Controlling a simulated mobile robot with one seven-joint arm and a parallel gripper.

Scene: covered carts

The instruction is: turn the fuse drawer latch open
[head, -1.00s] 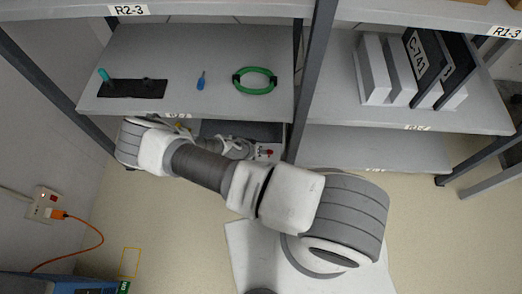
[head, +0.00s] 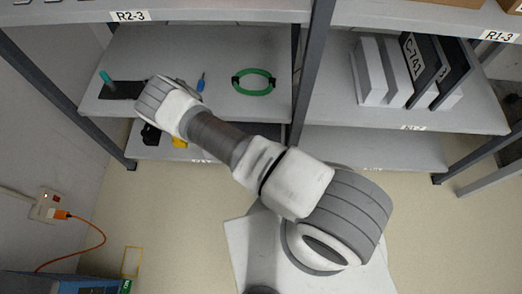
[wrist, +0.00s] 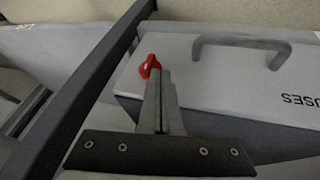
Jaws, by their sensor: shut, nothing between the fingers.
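In the wrist view the fuse drawer front (wrist: 210,75) is a light grey panel with a grey bar handle (wrist: 240,42) and the word FUSES upside down at the right. The small red latch (wrist: 149,66) is near the drawer's left end. My gripper (wrist: 161,74) is shut and empty, its fingertips right beside the latch and partly overlapping it in the picture. I cannot tell whether they touch it. In the head view my arm hides the gripper, the latch and the drawer.
A dark rack post (wrist: 85,85) runs close to the left of the latch. In the head view, a green cable loop (head: 254,82), a blue screwdriver (head: 201,83) and a black mat (head: 118,90) lie on the shelf above. A yellow item (head: 180,142) sits on the lower shelf.

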